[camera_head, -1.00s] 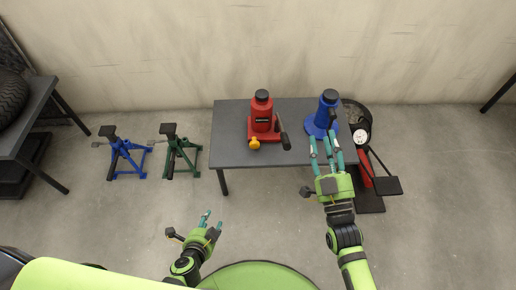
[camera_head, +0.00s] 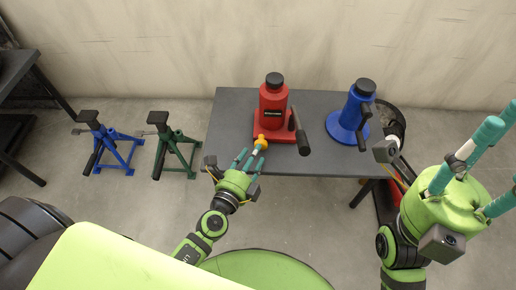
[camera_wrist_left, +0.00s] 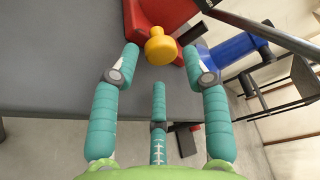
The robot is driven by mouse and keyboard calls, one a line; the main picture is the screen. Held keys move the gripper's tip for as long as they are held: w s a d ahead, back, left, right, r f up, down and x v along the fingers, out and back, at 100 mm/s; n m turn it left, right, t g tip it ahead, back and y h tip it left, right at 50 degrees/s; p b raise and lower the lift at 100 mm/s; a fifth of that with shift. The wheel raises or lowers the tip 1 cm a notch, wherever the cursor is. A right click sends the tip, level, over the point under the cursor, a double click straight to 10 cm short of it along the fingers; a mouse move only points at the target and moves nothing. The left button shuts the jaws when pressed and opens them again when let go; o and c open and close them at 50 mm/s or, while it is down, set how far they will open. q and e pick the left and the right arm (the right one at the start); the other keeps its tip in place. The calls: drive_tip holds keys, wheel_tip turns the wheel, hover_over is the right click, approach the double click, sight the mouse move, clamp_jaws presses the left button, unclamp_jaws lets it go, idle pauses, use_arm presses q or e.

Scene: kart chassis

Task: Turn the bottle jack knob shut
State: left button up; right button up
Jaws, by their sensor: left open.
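The red bottle jack (camera_head: 272,102) stands upright on the grey table, with a black cap and a black-gripped lever (camera_head: 302,140) at its right. Its yellow knob (camera_head: 261,139) sticks out at the jack's front left foot and is partly behind my fingers. My left gripper (camera_head: 254,155) is open just in front of the knob. In the left wrist view the knob (camera_wrist_left: 160,48) lies between the teal fingertips, with a gap visible on each side. My right gripper (camera_head: 482,155) is raised at the right, its fingers spread and empty.
A blue bottle jack (camera_head: 347,118) stands to the right on the table (camera_head: 225,120). A blue stand (camera_head: 108,145) and a green stand (camera_head: 172,145) are on the floor at left. The table's left part is clear.

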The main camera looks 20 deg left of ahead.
sight(257, 157)
use_arm(q)
drive_tip(key=shift+w+d+f, duration=0.1)
drive_tip(key=shift+w, duration=0.65)
drive_tip(key=shift+w+d+f, duration=0.1)
drive_tip(key=shift+w, duration=0.65)
drive_tip(key=c, duration=0.9)
drive_tip(key=shift+o, duration=0.2)
drive_tip(key=shift+a, duration=0.1)
